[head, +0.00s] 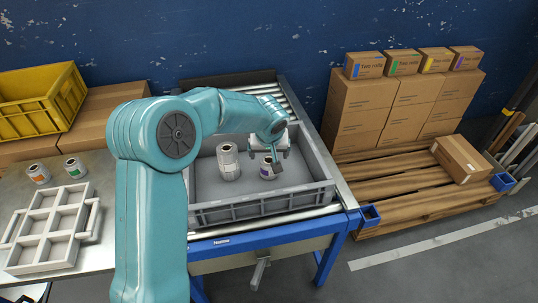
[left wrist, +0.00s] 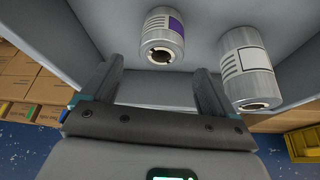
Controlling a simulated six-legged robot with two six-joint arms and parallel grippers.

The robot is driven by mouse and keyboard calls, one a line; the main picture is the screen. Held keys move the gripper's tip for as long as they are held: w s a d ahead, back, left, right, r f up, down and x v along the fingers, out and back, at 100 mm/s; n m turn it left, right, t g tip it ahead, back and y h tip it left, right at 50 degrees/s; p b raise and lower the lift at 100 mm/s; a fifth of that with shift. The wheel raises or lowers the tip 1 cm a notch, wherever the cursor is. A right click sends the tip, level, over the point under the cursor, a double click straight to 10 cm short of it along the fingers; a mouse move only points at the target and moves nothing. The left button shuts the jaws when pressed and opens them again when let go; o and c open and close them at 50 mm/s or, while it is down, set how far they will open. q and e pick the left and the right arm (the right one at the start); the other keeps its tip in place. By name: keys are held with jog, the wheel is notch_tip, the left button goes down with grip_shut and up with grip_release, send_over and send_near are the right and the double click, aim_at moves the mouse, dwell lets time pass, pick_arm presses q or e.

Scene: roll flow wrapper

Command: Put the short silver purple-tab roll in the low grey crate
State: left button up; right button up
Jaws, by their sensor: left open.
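The short silver roll with the purple tab (head: 266,170) stands upright on the floor of the low grey crate (head: 262,208), right of a taller silver roll (head: 228,162). In the left wrist view the purple-tab roll (left wrist: 162,42) shows just beyond the fingertips, and the taller roll (left wrist: 246,62) is to its right. My left gripper (head: 277,166) is open and empty beside the purple-tab roll; it also shows in the left wrist view (left wrist: 160,78), with no roll between its fingers. My right gripper is not in view.
The crate sits on a blue-framed roller conveyor (head: 285,92). At left, a pale divided tray (head: 48,222), an orange-tab roll (head: 38,174) and a green-tab roll (head: 75,168) are on a table. A yellow crate (head: 40,108) is behind; boxes (head: 390,110) stand on a pallet at right.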

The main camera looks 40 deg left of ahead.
pick_arm(q)
jog(key=v, duration=0.8)
jog(key=shift+r+p, duration=0.2)
jog(key=shift+p, duration=0.1)
jog(key=shift+s+d, duration=0.15)
jog(key=shift+s, duration=0.05)
